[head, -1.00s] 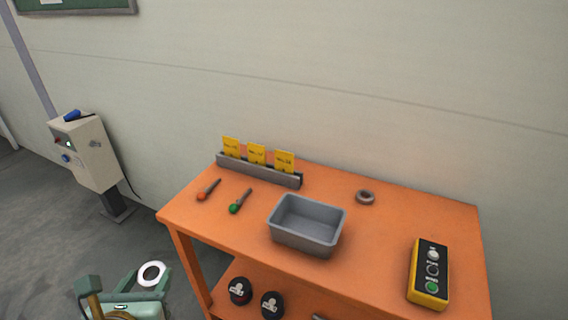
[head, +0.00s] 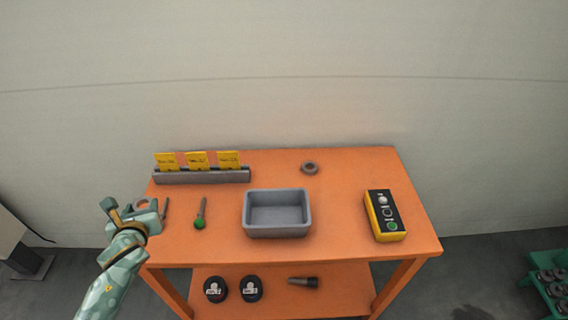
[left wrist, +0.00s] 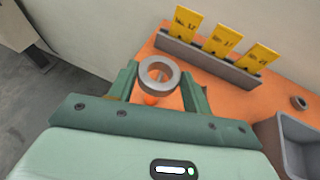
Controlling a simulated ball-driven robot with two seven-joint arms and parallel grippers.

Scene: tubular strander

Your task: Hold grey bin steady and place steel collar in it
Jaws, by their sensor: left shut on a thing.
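The grey bin (head: 277,232) stands upright and empty on the orange table, near its front middle; its corner also shows at the right of the left wrist view (left wrist: 281,146). My left gripper (head: 138,208) is over the table's left edge, well left of the bin. It is shut on a grey steel collar (left wrist: 159,91), a ring held between the two fingertips. No gripper touches the bin. A second, darker ring (head: 309,175) lies on the table behind the bin. My right gripper is out of view.
On the orange table (head: 338,215) are a rack (head: 203,177) with yellow cards at back left, a green-tipped tool (head: 200,217) left of the bin, and a yellow button box (head: 384,217) at right. Black round items lie on the lower shelf (head: 337,293). A wall stands behind.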

